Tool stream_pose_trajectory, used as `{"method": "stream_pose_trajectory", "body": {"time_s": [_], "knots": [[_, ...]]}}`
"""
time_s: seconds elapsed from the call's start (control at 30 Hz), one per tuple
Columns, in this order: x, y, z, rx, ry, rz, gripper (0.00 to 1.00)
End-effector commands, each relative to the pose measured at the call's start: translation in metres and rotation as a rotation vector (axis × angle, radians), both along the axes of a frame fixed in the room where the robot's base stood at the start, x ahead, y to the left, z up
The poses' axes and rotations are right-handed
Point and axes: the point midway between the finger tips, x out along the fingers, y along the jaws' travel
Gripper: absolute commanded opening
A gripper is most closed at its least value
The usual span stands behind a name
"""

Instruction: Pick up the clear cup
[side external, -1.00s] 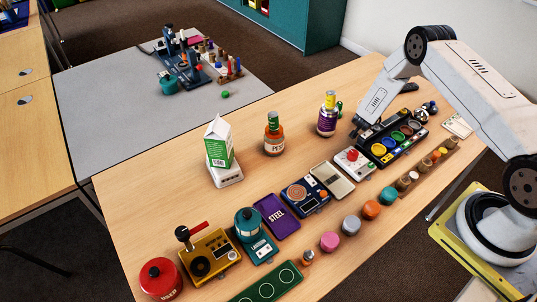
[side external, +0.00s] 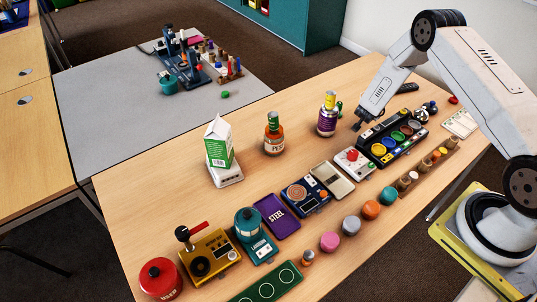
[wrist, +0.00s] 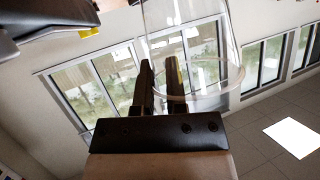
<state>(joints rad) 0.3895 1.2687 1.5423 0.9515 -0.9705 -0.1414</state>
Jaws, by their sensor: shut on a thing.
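The clear cup (wrist: 215,75) shows in the wrist view as a transparent, rimmed vessel against the windows. My gripper (wrist: 166,62) is shut on the cup at its left side, with one dark finger outside and the other seen through the clear wall. In the side view my gripper (side external: 358,126) is beyond the black tray with coloured round wells (side external: 405,148), and the cup cannot be made out there.
A purple-labelled bottle (side external: 327,118), an orange bottle (side external: 273,137) and a milk carton (side external: 218,145) stand left of my gripper. A white box with a red button (side external: 352,161) is in front. Bare wood lies around the bottles.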

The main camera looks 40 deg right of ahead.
Motion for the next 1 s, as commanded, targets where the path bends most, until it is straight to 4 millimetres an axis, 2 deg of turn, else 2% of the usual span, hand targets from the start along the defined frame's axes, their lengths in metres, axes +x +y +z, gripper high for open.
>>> {"method": "stream_pose_trajectory", "body": {"time_s": [0.47,0.8,1.0], "knots": [[-0.041,0.023,0.057,0.0,0.0,0.001,0.0],[-0.085,0.047,0.077,0.0,0.002,0.002,0.0],[-0.105,0.058,0.087,-0.001,0.001,0.002,0.0]]}}
